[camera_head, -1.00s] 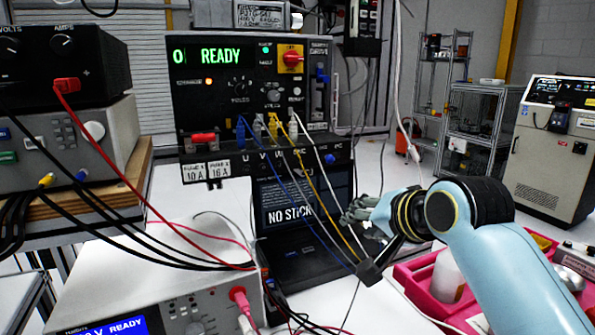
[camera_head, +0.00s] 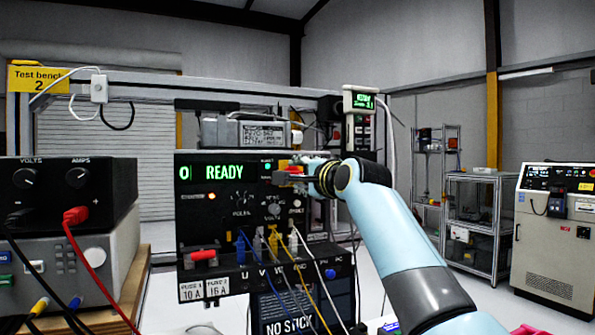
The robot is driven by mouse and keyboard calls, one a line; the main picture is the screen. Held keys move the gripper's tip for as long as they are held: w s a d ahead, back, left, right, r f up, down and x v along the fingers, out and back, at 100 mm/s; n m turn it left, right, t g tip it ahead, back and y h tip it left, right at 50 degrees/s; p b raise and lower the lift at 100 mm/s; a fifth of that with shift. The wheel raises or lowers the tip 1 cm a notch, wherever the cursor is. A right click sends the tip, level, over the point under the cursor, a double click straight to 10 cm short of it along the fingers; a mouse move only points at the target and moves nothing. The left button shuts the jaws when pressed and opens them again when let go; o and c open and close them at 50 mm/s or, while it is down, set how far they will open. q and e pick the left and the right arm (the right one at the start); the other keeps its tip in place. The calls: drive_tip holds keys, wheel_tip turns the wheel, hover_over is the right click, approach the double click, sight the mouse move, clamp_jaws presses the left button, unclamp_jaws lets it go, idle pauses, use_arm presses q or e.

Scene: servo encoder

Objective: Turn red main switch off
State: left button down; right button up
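The drive unit with a black front panel (camera_head: 207,222) stands in the middle and its green display (camera_head: 224,173) reads READY. The red main switch (camera_head: 284,164) is at the panel's upper right, and only a little of its red and yellow shows. My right gripper (camera_head: 283,177) is at the switch, covering most of it. Whether the fingers touch the knob, and how far apart they are, is too small and hidden to tell. The knob's position is hidden too. My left gripper is not in view.
Coloured cables (camera_head: 262,265) hang from the sockets on the lower panel. A red lever (camera_head: 203,255) is at its lower left. Stacked power supplies (camera_head: 66,197) stand at the left. Shelves (camera_head: 474,215) and a test cabinet (camera_head: 560,240) are far off at the right.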

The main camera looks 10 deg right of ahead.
sight(294, 174)
drive_tip(key=shift+w+a, duration=0.25)
drive_tip(key=shift+w, duration=0.95)
clamp_jaws()
